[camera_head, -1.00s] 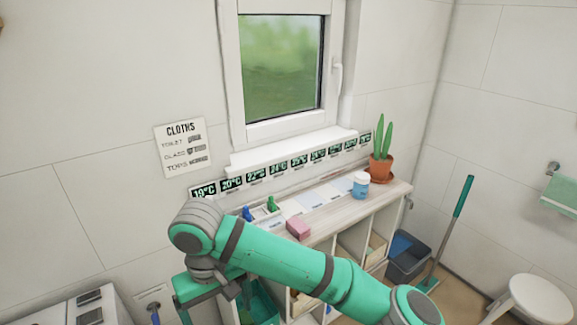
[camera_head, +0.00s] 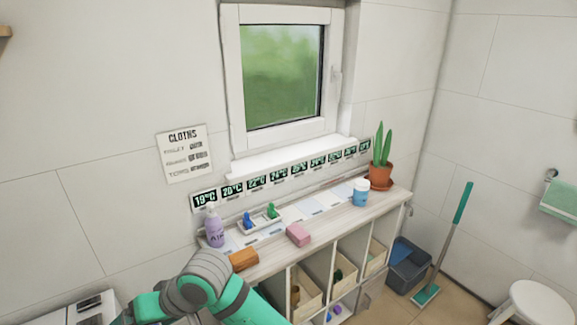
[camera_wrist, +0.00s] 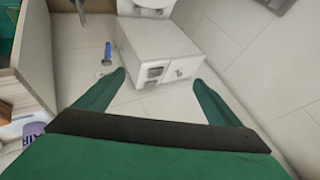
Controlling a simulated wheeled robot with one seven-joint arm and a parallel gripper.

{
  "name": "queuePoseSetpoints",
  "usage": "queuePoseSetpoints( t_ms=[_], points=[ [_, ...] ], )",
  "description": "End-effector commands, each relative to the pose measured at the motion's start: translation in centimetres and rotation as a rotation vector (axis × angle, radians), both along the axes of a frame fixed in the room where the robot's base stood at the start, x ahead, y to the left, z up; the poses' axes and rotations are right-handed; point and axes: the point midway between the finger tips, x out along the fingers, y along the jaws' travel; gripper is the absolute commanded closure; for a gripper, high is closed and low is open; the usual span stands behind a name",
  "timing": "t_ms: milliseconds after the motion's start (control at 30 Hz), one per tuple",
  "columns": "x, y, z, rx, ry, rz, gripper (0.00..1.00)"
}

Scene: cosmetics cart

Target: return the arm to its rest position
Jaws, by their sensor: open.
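My arm (camera_head: 238,301) is green with grey joints and shows at the bottom of the head view, low in front of the shelf unit. In the head view its end runs toward the lower left and the fingertips cannot be made out. In the wrist view my gripper (camera_wrist: 160,92) has its two green fingers spread wide with nothing between them. Beyond the fingers are a white cabinet (camera_wrist: 158,48) and pale wall or floor tiles. The gripper touches nothing that I can see.
The shelf unit (camera_head: 330,228) carries a purple bottle (camera_head: 214,229), an orange-brown block (camera_head: 243,260), a pink block (camera_head: 298,234), a white-blue jar (camera_head: 361,192) and a potted plant (camera_head: 380,172). A bucket (camera_head: 409,268), a mop (camera_head: 447,240) and a white stool (camera_head: 530,302) stand at right.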

Motion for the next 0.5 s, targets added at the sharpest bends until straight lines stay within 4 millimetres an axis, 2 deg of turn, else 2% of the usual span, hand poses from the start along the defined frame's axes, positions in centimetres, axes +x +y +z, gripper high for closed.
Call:
queuePoseSetpoints(
  t_ms=[100, 200, 400, 500],
  points=[
    [0.0, 2.4, 0.7, 0.160, -0.008, -0.033, 0.12],
    [0.4, 3.8, 1.4, 0.284, -0.023, -0.076, 0.12],
    [1.5, 4.9, 2.2, 0.498, -0.057, -0.191, 0.12],
    [2.1, 4.7, 2.2, 0.587, -0.077, -0.263, 0.12]
  ],
)
